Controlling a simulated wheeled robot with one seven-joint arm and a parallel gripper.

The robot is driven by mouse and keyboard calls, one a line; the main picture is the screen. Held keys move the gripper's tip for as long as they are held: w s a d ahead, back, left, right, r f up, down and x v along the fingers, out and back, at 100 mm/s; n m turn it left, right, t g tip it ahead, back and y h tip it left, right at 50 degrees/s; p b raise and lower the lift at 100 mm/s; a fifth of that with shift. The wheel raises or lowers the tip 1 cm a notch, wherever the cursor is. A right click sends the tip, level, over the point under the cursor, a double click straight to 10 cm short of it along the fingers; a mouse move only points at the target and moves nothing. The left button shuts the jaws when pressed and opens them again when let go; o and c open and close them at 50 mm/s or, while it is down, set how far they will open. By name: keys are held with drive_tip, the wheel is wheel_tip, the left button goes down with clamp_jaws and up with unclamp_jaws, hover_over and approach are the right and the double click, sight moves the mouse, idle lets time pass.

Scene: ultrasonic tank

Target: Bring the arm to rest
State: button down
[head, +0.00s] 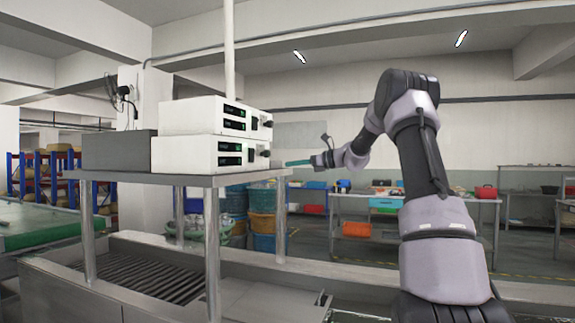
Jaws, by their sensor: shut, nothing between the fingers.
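My arm rises from the lower right and bends over to the left. My gripper (298,163) is small in the picture, in mid-air just past the right edge of the metal stand's top (200,179). It points left, toward the two stacked white instrument boxes, and looks shut with nothing in it. The upper box (195,115) and the lower box (190,154) have dark displays with green digits and black knobs. A gap shows between the gripper and the knobs.
A grey box (113,151) sits left of the instruments. Below the stand is a metal tank with a ribbed bed (150,279). A green-topped table (35,225) is at left. Blue barrels (235,200) and a workbench (345,207) with coloured bins stand behind. Air above the gripper is clear.

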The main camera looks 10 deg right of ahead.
idle(0.3)
drive_tip(key=s+a+n+g+h, duration=0.2)
drive_tip(key=s+a+n, duration=0.3)
drive_tip(key=s, duration=0.5)
drive_tip(key=s+a+n+g+h, duration=0.2)
drive_tip(key=s+a+n+h, duration=0.15)
drive_tip(key=s, duration=0.75)
drive_tip(key=s+d+f+n+h, duration=0.1)
drive_tip(key=s+n, duration=0.3)
drive_tip(key=s, duration=0.4)
drive_tip(key=s+d+f+n+t+h, duration=0.1)
drive_tip(key=s+d+f+n+h, duration=0.1)
drive_tip(key=s, duration=0.7)
drive_tip(key=s+d+f+n+h, duration=0.1)
drive_tip(key=s+f+n+h, duration=0.2)
drive_tip(key=s+n, duration=0.3)
drive_tip(key=s+f, duration=0.1)
drive_tip(key=s, duration=0.2)
drive_tip(key=shift+d+n, duration=0.35)
drive_tip(key=shift+w+f, duration=0.1)
